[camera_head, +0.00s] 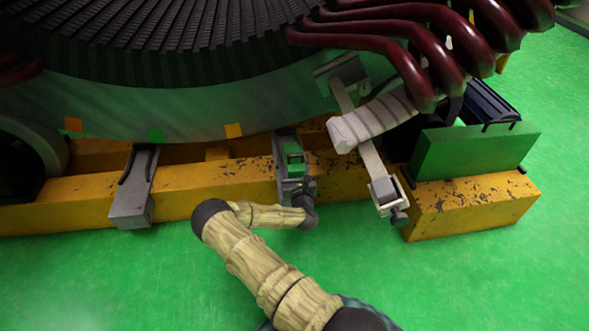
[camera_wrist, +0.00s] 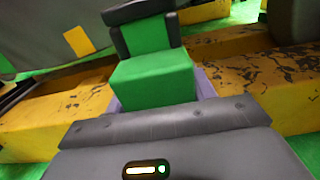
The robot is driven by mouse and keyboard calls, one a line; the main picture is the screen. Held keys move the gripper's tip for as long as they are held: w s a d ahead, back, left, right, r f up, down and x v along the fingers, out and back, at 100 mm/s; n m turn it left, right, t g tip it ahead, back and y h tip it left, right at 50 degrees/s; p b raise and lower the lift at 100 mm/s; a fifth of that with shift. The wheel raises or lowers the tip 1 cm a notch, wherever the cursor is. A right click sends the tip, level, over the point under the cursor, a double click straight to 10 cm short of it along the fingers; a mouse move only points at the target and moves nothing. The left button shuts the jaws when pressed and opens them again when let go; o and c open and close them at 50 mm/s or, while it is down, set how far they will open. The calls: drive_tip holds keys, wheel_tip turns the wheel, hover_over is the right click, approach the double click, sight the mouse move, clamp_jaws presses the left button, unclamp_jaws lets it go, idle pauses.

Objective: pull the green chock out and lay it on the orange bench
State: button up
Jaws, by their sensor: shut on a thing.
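The green chock (camera_head: 293,153) sits at a grey bracket on the long orange-yellow beam, just below the stator's rim. In the wrist view the chock (camera_wrist: 155,78) fills the centre, with dark grey pieces against its upper part and a purple-grey edge beside its lower part. My gripper (camera_head: 292,166) reaches it from the front and is shut on it; the fingertips are hard to make out. The worn orange beam (camera_head: 235,178) runs under the stator. A separate orange block (camera_head: 470,208) at the right may be the bench; I cannot tell.
A larger green block (camera_head: 475,150) stands on the right orange block, with a dark blue case (camera_head: 490,105) behind it. A grey clamp (camera_head: 385,190) with a white-wrapped bar (camera_head: 372,118) hangs right of my gripper. Another grey bracket (camera_head: 133,190) is at left. Green floor lies in front.

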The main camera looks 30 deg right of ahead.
drive_tip(key=shift+a+f, duration=0.1)
drive_tip(key=o, duration=1.5)
drive_tip(key=shift+p+v, duration=2.1)
drive_tip(key=shift+v, duration=6.6)
drive_tip(key=shift+c, duration=0.3)
